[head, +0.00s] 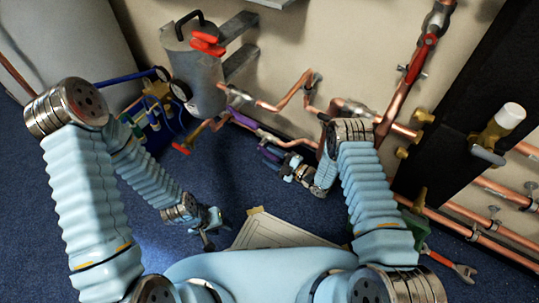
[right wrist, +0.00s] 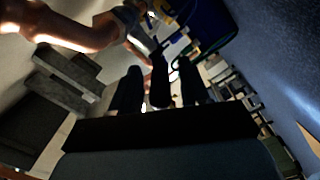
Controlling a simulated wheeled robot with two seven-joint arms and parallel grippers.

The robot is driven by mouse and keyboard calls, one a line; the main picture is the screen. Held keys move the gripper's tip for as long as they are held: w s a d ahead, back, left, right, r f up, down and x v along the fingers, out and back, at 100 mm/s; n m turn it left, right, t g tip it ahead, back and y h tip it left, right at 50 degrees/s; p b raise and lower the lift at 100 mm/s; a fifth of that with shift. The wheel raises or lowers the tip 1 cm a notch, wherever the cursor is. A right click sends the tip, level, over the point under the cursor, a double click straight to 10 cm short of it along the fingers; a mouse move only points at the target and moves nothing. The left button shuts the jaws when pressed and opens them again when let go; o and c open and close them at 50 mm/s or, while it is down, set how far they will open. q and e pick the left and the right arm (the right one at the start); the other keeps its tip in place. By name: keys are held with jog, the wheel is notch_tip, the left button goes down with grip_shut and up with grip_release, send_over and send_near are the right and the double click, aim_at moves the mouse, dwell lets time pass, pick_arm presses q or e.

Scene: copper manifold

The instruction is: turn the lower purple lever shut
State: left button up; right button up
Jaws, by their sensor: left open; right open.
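The lower purple lever (head: 244,120) runs down and to the right from the copper pipework under the grey tank in the head view. My right gripper (head: 269,153) is open at the lever's lower right end. In the right wrist view its two dark fingers stand apart, with a dark bar (right wrist: 160,82) between them; its colour is too dark to tell, nor can I tell whether they touch it. My left gripper (head: 209,230) is open and empty, low over the blue floor, well away from the lever.
The grey tank (head: 196,72) with red handles hangs on the wall. Copper pipes (head: 290,100) run along the wall above my right gripper. Blue hoses and brass fittings (head: 155,100) stand left. A white panel (head: 280,232) and a red-handled tool (head: 455,266) lie on the floor.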

jog(key=shift+w+a, duration=0.4)
jog(key=shift+a, duration=0.15)
grip_shut()
